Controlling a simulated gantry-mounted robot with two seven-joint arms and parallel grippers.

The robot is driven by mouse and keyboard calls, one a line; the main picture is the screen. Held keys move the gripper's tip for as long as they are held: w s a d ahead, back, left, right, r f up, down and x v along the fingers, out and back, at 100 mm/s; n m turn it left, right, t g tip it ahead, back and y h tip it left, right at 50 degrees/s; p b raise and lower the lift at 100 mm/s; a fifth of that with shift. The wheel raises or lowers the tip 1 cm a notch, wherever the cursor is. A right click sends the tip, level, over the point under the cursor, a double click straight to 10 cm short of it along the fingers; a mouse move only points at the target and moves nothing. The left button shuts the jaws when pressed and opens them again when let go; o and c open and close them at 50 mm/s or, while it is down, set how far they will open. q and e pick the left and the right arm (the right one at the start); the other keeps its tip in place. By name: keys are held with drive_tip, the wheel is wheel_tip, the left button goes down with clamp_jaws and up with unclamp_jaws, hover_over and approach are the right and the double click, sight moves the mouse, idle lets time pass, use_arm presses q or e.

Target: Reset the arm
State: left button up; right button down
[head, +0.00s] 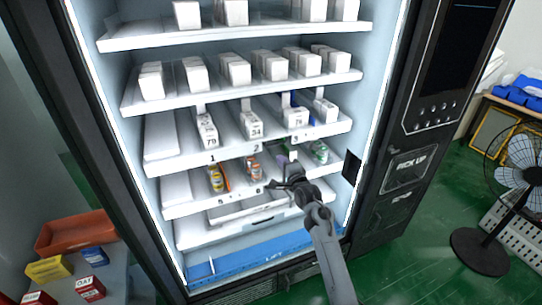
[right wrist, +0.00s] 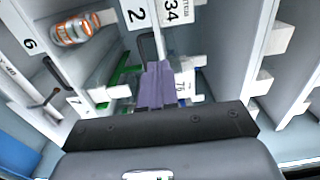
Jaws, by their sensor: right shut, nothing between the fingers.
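My right arm comes up from the bottom of the head view, and its gripper (head: 287,184) is at the front of the vending machine's lower product shelf (head: 182,209). The gripper is shut and empty. It hides part of that shelf's right half. In the right wrist view the dark gripper body (right wrist: 160,128) fills the bottom. A purple item (right wrist: 156,88) shows just beyond it, and I cannot tell whether they touch. My left gripper is not in view.
An orange-labelled bottle (right wrist: 72,30) stands in a lane to the left in the wrist view. White boxes (head: 205,128) fill the shelves above. A blue-edged tray (head: 240,255) lies below. A fan (head: 527,178) stands at the right; a red bin (head: 75,232) is at the left.

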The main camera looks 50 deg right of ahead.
drive_tip(key=s+a+f+n+g+y, duration=0.1)
drive_tip(key=s+a+f, duration=0.15)
drive_tip(key=f, duration=0.45)
drive_tip(key=s+a+f+n+g+y, duration=0.1)
drive_tip(key=s+f, duration=0.3)
drive_tip(key=f, duration=0.2)
drive_tip(key=s+a+f+n+g+y, duration=0.2)
drive_tip(key=s+a+f+n, duration=0.25)
drive_tip(key=s+a, duration=0.35)
drive_tip(key=s+a+f+n+g+y, duration=0.1)
drive_tip(key=s+a+f+n+y, duration=0.3)
drive_tip(key=a, duration=0.6)
drive_tip(key=s+a+n+g, duration=0.4)
drive_tip(key=s+a+n, duration=0.2)
drive_tip(key=s+a, duration=0.65)
drive_tip(key=s+a+r+n+g, duration=0.3)
drive_tip(key=s+r+n+g, duration=0.15)
drive_tip(key=s+n, duration=0.3)
wheel_tip(320, 180, up, 27)
drive_tip(key=p, duration=2.6)
drive_tip(key=shift+w+a+n+t, duration=0.15)
drive_tip(key=shift+n+t, duration=0.2)
drive_tip(key=shift+n, duration=0.05)
drive_tip(key=shift+f, duration=0.1)
